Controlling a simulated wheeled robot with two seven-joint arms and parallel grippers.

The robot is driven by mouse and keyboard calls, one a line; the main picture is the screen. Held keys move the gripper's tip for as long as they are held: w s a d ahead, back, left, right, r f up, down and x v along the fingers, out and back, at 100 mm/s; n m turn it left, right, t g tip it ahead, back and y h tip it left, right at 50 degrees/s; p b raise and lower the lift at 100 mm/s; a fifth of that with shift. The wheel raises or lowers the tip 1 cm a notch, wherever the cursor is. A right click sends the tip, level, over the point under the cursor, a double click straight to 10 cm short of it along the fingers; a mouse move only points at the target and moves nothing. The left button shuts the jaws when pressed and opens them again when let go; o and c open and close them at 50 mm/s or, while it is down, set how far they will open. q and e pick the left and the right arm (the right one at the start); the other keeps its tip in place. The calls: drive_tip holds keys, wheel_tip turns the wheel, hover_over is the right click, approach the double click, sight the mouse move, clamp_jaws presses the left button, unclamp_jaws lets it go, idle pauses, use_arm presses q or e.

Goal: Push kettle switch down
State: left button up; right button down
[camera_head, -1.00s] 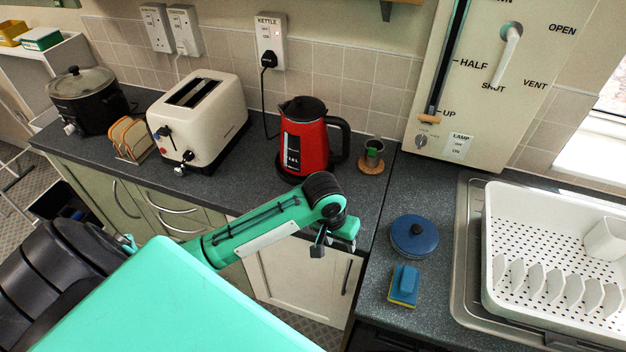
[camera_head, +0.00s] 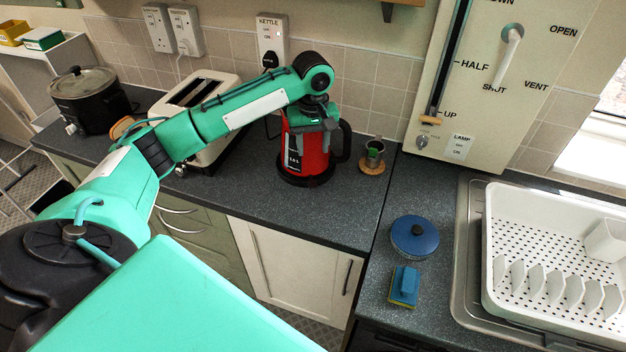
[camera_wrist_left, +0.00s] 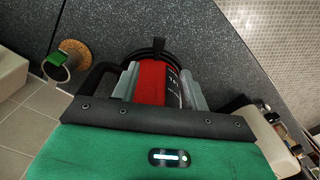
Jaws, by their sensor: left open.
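The red kettle (camera_head: 315,152) stands upright on its dark base on the counter, its black handle to the right. Its lid is hidden by my left gripper (camera_head: 313,120), which is over the kettle's top in the head view. In the left wrist view, the open gripper (camera_wrist_left: 160,88) has its grey fingers on either side of the red kettle body (camera_wrist_left: 151,82). I cannot tell whether they touch it. A small black tab (camera_wrist_left: 158,43) sticks out at the kettle's base. The wall socket labelled KETTLE (camera_head: 272,28) is behind, with a black plug. My right gripper is not in view.
The cream toaster (camera_head: 222,84) stands left of the kettle, partly behind my arm. A small cup (camera_head: 374,148) on a cork coaster stands to the right. The counter in front is clear.

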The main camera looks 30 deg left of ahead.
sight(313, 187)
use_arm(q)
wheel_tip(313, 187, down, 12)
drive_tip(key=p, duration=0.3)
drive_tip(key=shift+f, duration=0.55)
